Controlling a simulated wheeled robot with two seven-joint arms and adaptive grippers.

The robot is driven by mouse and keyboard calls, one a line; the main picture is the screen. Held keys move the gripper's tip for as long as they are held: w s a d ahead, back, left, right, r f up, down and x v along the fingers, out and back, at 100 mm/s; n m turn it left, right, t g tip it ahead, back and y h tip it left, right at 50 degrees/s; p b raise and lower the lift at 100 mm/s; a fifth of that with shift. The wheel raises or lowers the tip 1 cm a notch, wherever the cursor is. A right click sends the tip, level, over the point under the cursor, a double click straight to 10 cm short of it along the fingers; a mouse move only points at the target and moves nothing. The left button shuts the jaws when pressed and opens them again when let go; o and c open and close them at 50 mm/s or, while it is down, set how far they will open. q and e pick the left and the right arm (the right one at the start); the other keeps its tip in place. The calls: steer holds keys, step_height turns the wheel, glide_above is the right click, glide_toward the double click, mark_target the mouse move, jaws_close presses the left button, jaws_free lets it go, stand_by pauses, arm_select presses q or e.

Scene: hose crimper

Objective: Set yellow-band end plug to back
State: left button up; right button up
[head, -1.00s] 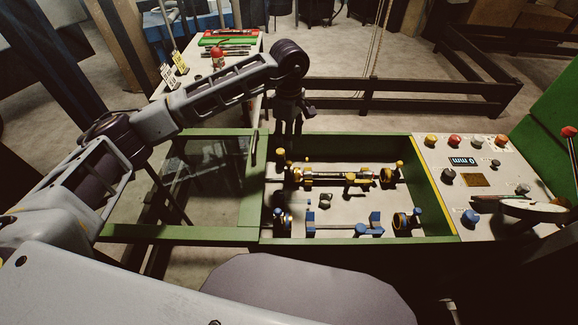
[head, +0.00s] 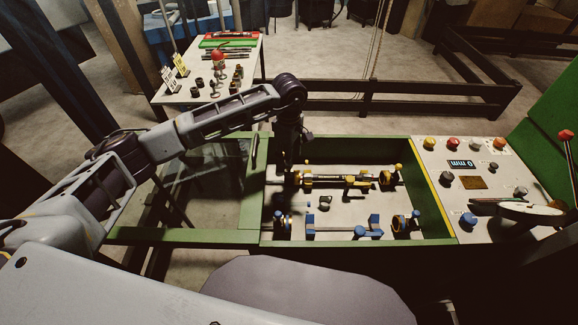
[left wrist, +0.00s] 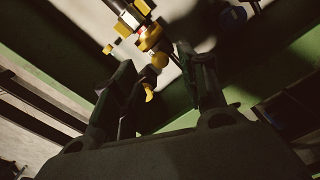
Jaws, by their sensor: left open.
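The yellow fixture row (head: 350,181) runs across the back of the green-framed bay, with a dark hose-like bar along it. Yellow parts sit at its left end (head: 305,180) and right end (head: 386,178). I cannot tell which part is the yellow-band end plug. My left gripper (head: 289,178) points down over the left end of this row and hides part of it. Contact cannot be told. My right gripper is not in view.
The blue fixture row (head: 345,226) lies along the front of the bay. The bay's green frame (head: 350,241) surrounds both rows. A control panel (head: 478,160) with knobs stands at right. A white side table (head: 176,98) with small parts stands behind my left arm.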

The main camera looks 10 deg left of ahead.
mark_target(292, 174)
arm_select(q)
steer(key=shift+f+p, duration=0.4)
steer(key=shift+f, duration=3.05)
steer(key=shift+c, duration=0.4)
jaws_close()
